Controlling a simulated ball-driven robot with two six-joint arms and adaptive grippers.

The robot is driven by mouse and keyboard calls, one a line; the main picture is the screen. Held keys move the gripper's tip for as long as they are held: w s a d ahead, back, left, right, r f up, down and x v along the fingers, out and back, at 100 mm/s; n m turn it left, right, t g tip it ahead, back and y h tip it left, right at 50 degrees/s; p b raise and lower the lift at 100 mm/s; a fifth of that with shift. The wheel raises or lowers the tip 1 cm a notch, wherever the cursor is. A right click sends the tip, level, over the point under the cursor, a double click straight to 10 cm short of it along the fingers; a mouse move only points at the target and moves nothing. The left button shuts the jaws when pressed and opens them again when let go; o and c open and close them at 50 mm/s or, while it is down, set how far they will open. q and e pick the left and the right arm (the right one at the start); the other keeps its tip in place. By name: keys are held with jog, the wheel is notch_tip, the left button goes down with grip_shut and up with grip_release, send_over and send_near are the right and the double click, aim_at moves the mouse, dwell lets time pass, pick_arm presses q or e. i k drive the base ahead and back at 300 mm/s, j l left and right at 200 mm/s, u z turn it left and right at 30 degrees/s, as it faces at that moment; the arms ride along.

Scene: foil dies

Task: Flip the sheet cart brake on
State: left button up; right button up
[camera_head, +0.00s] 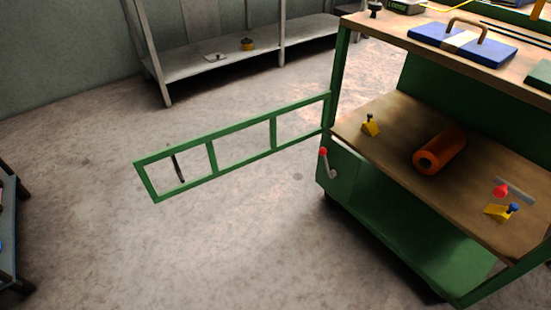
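The green cart (345,185) stands at the right, with a wooden upper top and a wooden lower shelf (390,135). A short grey lever with a red knob (323,152) is on the cart's lower near-left corner, below the shelf edge. The lever leans, with its knob up and to the left and its lower end at the right; I cannot tell from this whether it is on or off. A second red knob (501,191) shows by a grey strip on the shelf at the right. Neither of my grippers is in view.
A green barred gate (212,158) stands out leftward from the cart over the floor. The shelf holds an orange roll (440,151) and yellow blocks (370,125). A blue case (462,45) lies on top. A grey rack (215,62) stands behind. The floor at front is clear.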

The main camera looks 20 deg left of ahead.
aim_at(326, 162)
jog(key=u, duration=0.2)
jog(key=i+l, duration=0.3)
jog(key=i, duration=0.2)
jog(key=i+l, duration=0.3)
jog(key=i, duration=0.15)
jog(key=z, duration=0.05)
